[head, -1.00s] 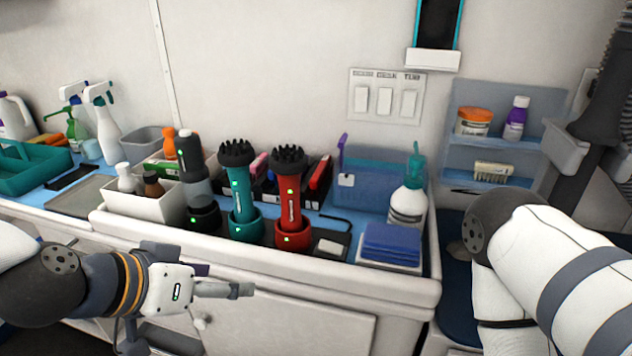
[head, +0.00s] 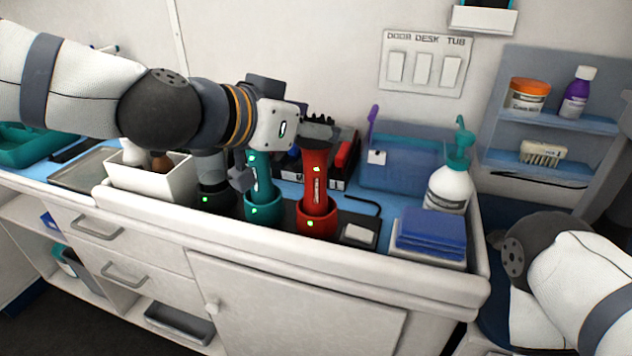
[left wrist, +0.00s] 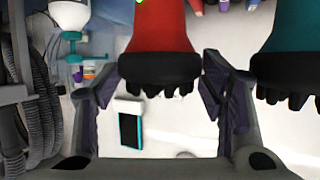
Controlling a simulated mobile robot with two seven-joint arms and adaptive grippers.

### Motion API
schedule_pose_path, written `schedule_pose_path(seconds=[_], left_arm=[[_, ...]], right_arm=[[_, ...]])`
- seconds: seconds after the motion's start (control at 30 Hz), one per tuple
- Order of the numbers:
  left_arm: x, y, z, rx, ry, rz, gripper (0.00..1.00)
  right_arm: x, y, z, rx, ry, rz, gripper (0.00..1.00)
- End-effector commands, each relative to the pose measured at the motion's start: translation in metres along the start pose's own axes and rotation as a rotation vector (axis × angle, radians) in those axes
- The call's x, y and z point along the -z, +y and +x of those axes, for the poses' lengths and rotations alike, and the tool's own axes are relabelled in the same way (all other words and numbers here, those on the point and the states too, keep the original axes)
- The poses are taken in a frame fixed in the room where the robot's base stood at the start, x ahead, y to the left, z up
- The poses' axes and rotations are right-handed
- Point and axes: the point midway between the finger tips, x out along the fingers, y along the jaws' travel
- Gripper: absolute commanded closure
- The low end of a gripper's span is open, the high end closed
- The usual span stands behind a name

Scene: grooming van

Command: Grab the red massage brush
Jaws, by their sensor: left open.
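The red massage brush (head: 315,186) stands upright in its red cup on the counter. In the head view its dark bristle top is partly hidden by my left gripper (head: 318,128), which is at the height of the brush head. In the left wrist view, the red brush (left wrist: 160,30) appears upside down, its black bristle head between the spread, open fingers of my left gripper (left wrist: 155,80). I cannot tell whether a finger touches it. My right arm shows at the right edge of the head view; its gripper is out of view.
A teal massage brush (head: 259,180) stands close to the left of the red one and shows in the left wrist view (left wrist: 290,45). A white box (head: 150,180) is further left. Blue folded cloths (head: 432,230) and a pump bottle (head: 448,187) are to the right.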

Motion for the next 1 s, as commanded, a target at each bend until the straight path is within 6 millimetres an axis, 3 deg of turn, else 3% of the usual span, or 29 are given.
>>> schedule_pose_path(seconds=[0.17,0.27,0.47,0.77,1.0], left_arm=[[0.002,0.0,-0.001,0.001,0.003,0.002,0.36],[0.002,0.0,-0.001,0.001,0.003,0.002,0.54],[0.002,0.0,-0.001,0.0,0.002,0.002,0.99],[0.004,0.0,-0.002,0.001,0.004,0.003,1.0],[0.026,0.001,-0.011,0.003,0.008,0.008,1.0]], right_arm=[[0.001,0.0,-0.001,0.0,0.003,0.0,1.0],[0.001,0.0,-0.001,0.0,0.003,-0.001,1.0],[0.001,0.0,-0.001,0.0,0.003,-0.001,1.0],[0.001,0.0,-0.002,0.0,0.005,-0.001,1.0],[0.005,0.0,-0.011,0.001,0.029,0.0,1.0]])
